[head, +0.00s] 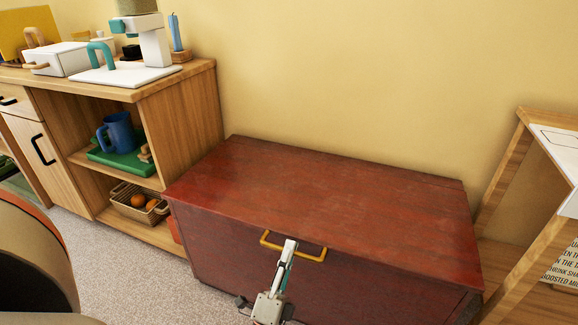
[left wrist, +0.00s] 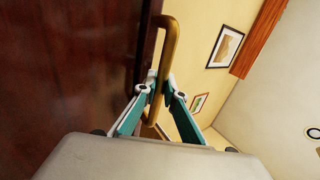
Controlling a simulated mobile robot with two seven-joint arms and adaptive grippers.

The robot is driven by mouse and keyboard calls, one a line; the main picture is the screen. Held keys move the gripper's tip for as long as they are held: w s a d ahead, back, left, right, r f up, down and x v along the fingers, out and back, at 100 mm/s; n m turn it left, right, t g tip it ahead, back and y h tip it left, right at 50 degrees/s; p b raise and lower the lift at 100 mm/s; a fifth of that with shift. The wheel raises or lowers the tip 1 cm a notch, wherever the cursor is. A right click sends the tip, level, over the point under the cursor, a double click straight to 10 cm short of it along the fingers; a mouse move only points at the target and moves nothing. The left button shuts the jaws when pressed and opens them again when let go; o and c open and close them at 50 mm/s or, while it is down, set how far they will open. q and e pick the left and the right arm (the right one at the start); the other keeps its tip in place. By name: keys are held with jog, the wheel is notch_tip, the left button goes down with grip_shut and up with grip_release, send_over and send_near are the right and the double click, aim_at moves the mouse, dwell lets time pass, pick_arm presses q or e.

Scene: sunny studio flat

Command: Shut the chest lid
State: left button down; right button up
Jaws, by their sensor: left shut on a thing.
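The dark red wooden chest (head: 215,255) stands against the wall. Its lid (head: 330,185) lies down over the box, level or nearly so; I cannot tell whether a thin gap is left under its front edge. A yellow handle (head: 272,245) sits at the middle of the lid's front edge. My left gripper (head: 289,246) reaches it from the front and is shut on it. In the left wrist view, the fingers (left wrist: 160,86) close around the yellow bar (left wrist: 170,42) beside the dark red wood (left wrist: 70,75). My right gripper is in neither view.
A wooden cabinet (head: 183,115) with open shelves stands close to the chest's left. A wooden frame (head: 505,170) stands close on the right. Carpet (head: 120,270) is free at front left.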

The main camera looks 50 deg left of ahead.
pick_arm(q)
jog(key=shift+s+a+f, duration=0.1)
jog(key=shift+a+f, duration=0.05)
jog(key=shift+f, duration=0.35)
jog(key=c, duration=2.1)
grip_release()
jog(key=shift+f, duration=0.1)
jog(key=shift+r, duration=0.2)
jog(key=v, duration=0.7)
jog(key=shift+f, duration=0.15)
jog(key=shift+s, duration=0.1)
